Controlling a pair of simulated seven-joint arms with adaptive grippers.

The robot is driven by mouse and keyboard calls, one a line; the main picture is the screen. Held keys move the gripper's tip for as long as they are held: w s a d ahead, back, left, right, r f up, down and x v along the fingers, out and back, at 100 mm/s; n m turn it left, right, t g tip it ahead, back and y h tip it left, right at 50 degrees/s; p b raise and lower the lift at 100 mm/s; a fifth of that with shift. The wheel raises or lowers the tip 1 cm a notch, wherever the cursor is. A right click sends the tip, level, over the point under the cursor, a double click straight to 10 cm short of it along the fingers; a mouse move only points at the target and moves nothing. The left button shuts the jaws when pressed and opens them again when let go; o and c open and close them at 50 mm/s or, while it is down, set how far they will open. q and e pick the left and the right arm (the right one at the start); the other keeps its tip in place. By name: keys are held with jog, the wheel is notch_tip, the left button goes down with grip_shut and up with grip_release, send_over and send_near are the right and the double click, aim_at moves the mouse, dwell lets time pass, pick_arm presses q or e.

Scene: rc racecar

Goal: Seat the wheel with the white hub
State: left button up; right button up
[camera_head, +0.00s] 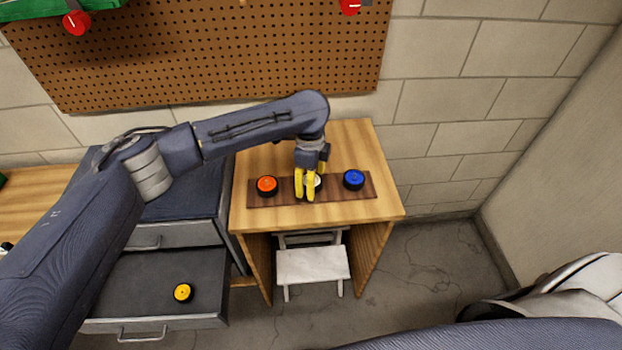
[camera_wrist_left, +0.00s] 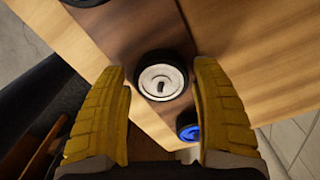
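The wheel with the white hub (camera_wrist_left: 162,80) has a black tire and lies hub-up on a dark brown board (camera_head: 335,190) on the wooden table. In the head view this wheel (camera_head: 316,182) is partly hidden behind my left gripper. My left gripper (camera_head: 305,195) has yellow fingers and is over the middle of the board. In the left wrist view the fingers of my left gripper (camera_wrist_left: 165,105) are spread, with the white-hub wheel showing beyond the gap between them. Nothing is held. I cannot tell the height of the fingertips over the board. My right gripper is not in view.
An orange-hub wheel (camera_head: 267,185) and a blue-hub wheel (camera_head: 353,179) lie on the board at either side. A yellow-hub wheel (camera_head: 183,292) lies in an open drawer (camera_head: 130,285) at lower left. A white step stool (camera_head: 312,265) stands under the table. A pegboard (camera_head: 220,50) hangs behind.

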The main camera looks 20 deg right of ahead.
pick_arm(q)
jog(key=shift+o, duration=0.7)
notch_tip(320, 180, up, 12)
jog(key=shift+a, duration=0.1)
dwell(0.4)
